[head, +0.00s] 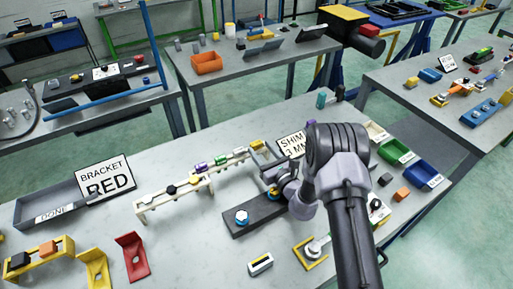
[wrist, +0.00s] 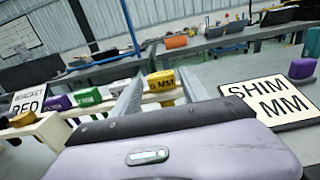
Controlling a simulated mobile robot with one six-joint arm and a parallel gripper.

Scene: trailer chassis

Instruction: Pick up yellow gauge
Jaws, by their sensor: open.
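The yellow gauge (wrist: 160,81) is a small block with MM lettering, seen between and beyond my fingers in the wrist view. In the head view a yellow block (head: 257,145) shows at the far right end of the cream rack (head: 174,189), just past my fingers. My gripper (head: 263,155) is open and empty, its two fingers pointing at the yellow gauge. In the wrist view my gripper (wrist: 160,90) has one finger on each side of the gauge's outline. Whether they touch it cannot be told. The gauge's lower part is partly hidden.
A purple gauge (wrist: 57,102) and a green gauge (wrist: 87,96) stand left of the yellow one. A SHIM MM sign (wrist: 267,100) stands close on the right. A dark plate with a blue-topped bolt (head: 242,217) lies below my arm. Bins (head: 397,152) line the table's right.

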